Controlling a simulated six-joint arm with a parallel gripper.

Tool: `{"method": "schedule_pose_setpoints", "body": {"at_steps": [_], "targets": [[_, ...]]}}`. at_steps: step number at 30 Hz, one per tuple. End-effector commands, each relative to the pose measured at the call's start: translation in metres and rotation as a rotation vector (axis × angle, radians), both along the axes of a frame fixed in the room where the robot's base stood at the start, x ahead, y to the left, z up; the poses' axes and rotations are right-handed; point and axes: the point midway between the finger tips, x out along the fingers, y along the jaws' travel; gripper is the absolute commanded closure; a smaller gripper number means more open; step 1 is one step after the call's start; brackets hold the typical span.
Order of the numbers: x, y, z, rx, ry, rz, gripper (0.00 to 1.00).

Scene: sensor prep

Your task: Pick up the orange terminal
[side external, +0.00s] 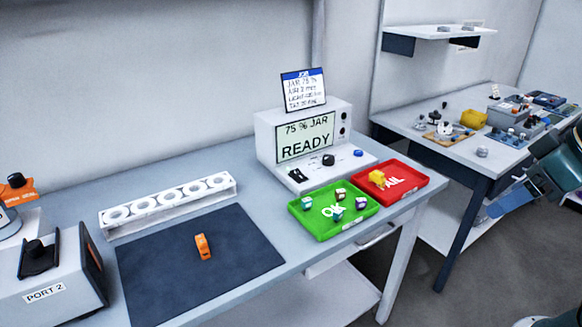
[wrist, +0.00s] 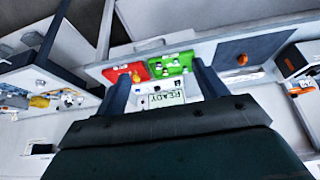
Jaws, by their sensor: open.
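The orange terminal (side external: 203,246) is a small block lying on the dark mat (side external: 165,285), near the mat's middle. In the wrist view it is a small orange spot (wrist: 242,60) on the mat, to the right of my fingers. My gripper (wrist: 158,70) is open, its two dark blue fingers well apart with nothing held between them. It is far from the terminal, and the bench shows beyond the fingers. In the side view my arm comes in at the right edge, beyond the bench's right end.
A white rack (side external: 168,204) with round holes stands behind the mat. A green OK tray (side external: 316,229) and a red FAIL tray (side external: 416,181) hold small blocks. A READY instrument (side external: 262,140) stands behind them. The PORT 2 box (side external: 45,293) is left of the mat.

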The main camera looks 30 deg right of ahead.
Motion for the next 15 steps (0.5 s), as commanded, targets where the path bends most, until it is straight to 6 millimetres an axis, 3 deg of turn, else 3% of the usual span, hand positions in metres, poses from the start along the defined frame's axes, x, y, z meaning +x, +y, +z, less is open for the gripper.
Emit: {"method": "schedule_pose_setpoints", "body": {"at_steps": [10, 15], "targets": [[0.003, 0.001, 0.002, -0.001, 0.0, 0.01, 0.28], [0.018, 0.007, 0.012, -0.003, 0.005, 0.053, 0.28]]}}
